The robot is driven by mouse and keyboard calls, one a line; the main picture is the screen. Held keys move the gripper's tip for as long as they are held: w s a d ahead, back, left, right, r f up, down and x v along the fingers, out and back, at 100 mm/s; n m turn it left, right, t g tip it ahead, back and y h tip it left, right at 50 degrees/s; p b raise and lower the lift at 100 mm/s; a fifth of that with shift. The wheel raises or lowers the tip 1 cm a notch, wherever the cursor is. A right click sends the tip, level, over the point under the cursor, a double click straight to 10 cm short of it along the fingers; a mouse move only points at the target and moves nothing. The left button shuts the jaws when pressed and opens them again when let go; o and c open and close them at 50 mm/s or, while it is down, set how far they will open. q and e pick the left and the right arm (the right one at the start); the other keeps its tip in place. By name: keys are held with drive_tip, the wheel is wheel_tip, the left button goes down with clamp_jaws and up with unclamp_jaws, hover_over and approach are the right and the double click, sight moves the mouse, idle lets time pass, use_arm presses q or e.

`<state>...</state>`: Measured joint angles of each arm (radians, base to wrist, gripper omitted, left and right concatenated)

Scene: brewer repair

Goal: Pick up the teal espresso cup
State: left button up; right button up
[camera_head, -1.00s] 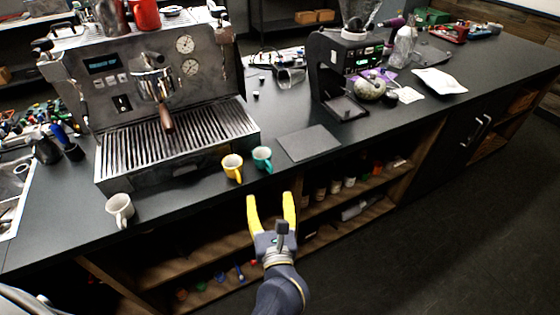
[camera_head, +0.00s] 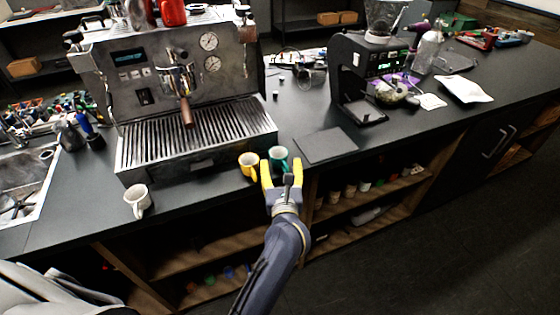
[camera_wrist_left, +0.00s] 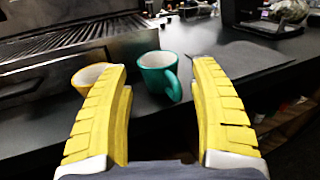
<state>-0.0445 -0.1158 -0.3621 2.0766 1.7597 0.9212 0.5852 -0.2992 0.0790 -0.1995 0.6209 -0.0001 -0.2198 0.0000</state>
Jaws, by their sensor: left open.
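The teal espresso cup (camera_head: 278,153) stands upright near the front edge of the counter, right of a yellow cup (camera_head: 248,163). In the left wrist view the teal cup (camera_wrist_left: 158,72) shows its white inside, with its handle toward the right and the camera. My left gripper (camera_head: 281,170) has yellow fingers, open and empty, just in front of the teal cup and partly covering it. In the wrist view the cup lies ahead, between the two fingers (camera_wrist_left: 160,75). The yellow cup (camera_wrist_left: 90,76) is partly hidden behind the left finger. My right gripper is not in view.
The espresso machine (camera_head: 190,90) with its drip grate stands behind the cups. A white cup (camera_head: 138,200) stands at the left front. A dark flat mat (camera_head: 326,146) lies right of the teal cup, and a grinder (camera_head: 362,75) stands behind it. Open shelves are below the counter.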

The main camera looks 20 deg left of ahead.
sight(279, 159)
use_arm(q)
drive_tip(key=shift+x, duration=2.65)
drive_tip(key=shift+s+a, duration=0.1)
drive_tip(key=shift+a, duration=0.05)
drive_tip(key=c, duration=1.1)
drive_tip(key=shift+r, duration=0.1)
